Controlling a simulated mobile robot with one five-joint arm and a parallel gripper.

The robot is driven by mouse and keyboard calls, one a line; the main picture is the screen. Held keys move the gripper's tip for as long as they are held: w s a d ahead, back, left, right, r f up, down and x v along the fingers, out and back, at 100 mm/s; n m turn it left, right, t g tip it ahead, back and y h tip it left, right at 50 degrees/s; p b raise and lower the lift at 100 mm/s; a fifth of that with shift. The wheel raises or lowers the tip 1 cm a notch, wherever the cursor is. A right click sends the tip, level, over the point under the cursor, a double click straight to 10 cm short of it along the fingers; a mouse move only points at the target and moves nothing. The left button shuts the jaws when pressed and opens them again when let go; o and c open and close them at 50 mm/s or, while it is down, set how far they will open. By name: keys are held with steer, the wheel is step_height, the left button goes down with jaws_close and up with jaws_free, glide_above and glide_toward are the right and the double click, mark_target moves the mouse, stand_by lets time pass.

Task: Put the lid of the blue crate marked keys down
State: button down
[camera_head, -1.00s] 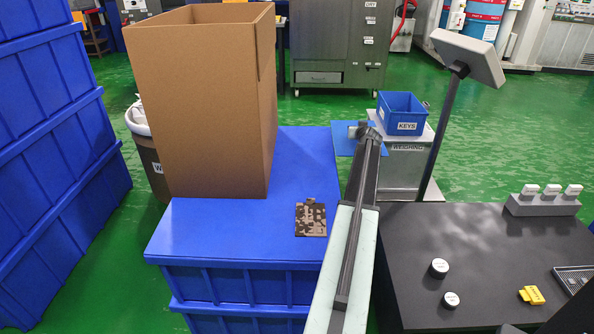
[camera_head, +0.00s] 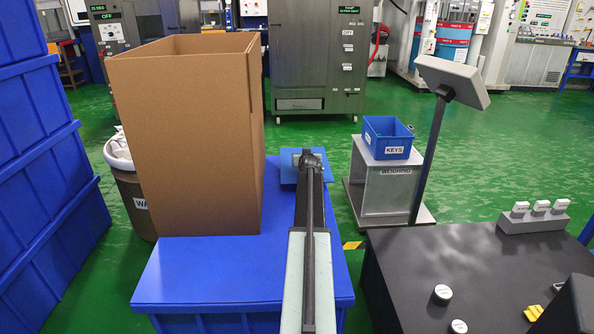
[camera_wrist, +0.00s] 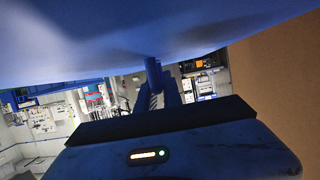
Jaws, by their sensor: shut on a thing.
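The blue crate marked KEYS (camera_head: 388,147) stands open on top of the grey weighing stand (camera_head: 390,185) in the head view. My gripper (camera_head: 311,160) is at the far end of my outstretched arm, left of the crate. It is shut on the flat blue lid (camera_head: 288,170), which it holds up off to the crate's left, apart from it. My arm hides part of the lid. In the wrist view the lid (camera_wrist: 130,50) spans the top of the picture, and a short blue post shows at my gripper (camera_wrist: 154,90).
A tall open cardboard box (camera_head: 185,140) stands left of my arm on a large blue container (camera_head: 215,270). The container's top is partly bare. A dark table (camera_head: 440,265) with small items is at right, with a tilted display on a post (camera_head: 452,80). Green floor lies beyond.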

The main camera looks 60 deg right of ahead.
mark_target(297, 170)
steer(key=shift+w+a+f, duration=0.15)
steer(key=shift+w+a, duration=0.7)
steer(key=shift+w, duration=0.2)
steer(key=f+b, duration=0.4)
steer(key=shift+w+a, duration=0.35)
steer(key=shift+w, duration=0.05)
steer(key=shift+r, duration=0.2)
steer(key=c, duration=1.5)
jaws_free()
steer(key=shift+s, duration=0.1)
steer(key=p+v, duration=0.4)
steer(key=v, duration=0.8)
